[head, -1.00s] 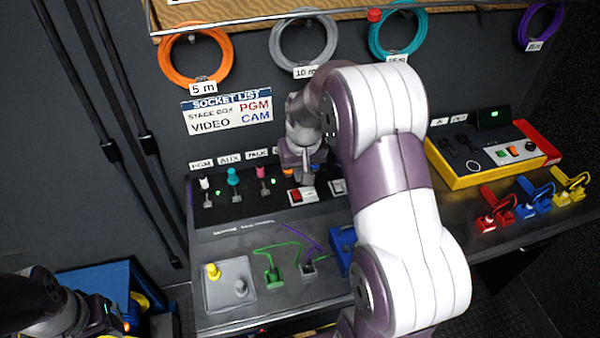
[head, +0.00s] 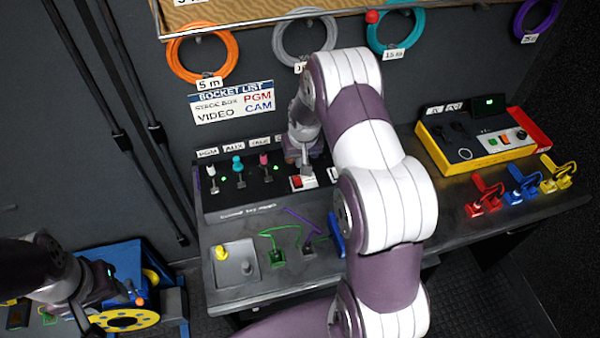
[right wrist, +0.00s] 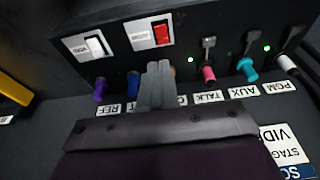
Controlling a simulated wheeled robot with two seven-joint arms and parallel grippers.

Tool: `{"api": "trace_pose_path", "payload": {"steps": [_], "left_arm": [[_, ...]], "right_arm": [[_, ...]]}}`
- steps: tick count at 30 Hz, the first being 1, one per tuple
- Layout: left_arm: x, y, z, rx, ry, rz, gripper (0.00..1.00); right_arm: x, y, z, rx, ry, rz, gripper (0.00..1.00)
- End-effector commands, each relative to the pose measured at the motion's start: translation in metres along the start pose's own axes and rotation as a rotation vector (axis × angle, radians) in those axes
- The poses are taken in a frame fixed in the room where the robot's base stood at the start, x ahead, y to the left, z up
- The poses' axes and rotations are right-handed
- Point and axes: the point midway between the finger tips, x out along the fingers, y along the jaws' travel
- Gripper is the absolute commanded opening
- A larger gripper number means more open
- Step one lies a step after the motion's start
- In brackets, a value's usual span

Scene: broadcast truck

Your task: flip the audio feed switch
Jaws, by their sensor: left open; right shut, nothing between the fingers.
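A dark sloped switch panel (head: 262,196) carries a row of small levers with coloured caps and two rocker switches. The red rocker switch (head: 301,182) also shows in the right wrist view (right wrist: 161,35), on a white plate. A second, white-plated rocker (right wrist: 96,46) sits beside it, mostly hidden by my arm in the head view. I cannot read which one is the audio feed switch. My right gripper (head: 305,170) is shut and empty, close to the red rocker; its fingertips (right wrist: 157,72) appear just below that plate. My left gripper (head: 128,292) is open at lower left.
Capped levers labelled PGM, AUX and TALK (head: 262,162) stand close beside the right gripper. A yellow-red control box (head: 470,150) and red, blue and yellow connectors (head: 522,187) lie to the right. A blue stand with a yellow reel (head: 125,318) is at lower left.

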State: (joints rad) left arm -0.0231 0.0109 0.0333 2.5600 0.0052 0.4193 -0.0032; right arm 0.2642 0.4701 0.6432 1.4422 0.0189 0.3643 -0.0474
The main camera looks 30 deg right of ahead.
Motion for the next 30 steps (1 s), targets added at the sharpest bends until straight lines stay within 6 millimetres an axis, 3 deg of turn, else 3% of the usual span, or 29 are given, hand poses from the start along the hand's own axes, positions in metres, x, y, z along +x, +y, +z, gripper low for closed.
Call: {"api": "trace_pose_path", "payload": {"steps": [6, 12, 26, 30], "left_arm": [[-0.014, 0.0, -0.002, 0.0, 0.0, 0.0, 0.43], [-0.023, 0.0, -0.003, 0.0, 0.0, 0.0, 0.43], [-0.023, 0.0, -0.003, 0.0, 0.0, 0.0, 0.43], [-0.006, 0.0, -0.001, 0.0, 0.0, 0.0, 0.43]], "right_arm": [[0.043, 0.0, 0.002, 0.0, -0.004, 0.0, 0.0], [0.068, 0.0, 0.012, 0.0, -0.001, 0.0, 0.0], [0.078, 0.0, 0.015, 0.0, 0.0, 0.0, 0.0], [0.091, 0.0, 0.019, 0.0, 0.0, 0.0, 0.0]]}}
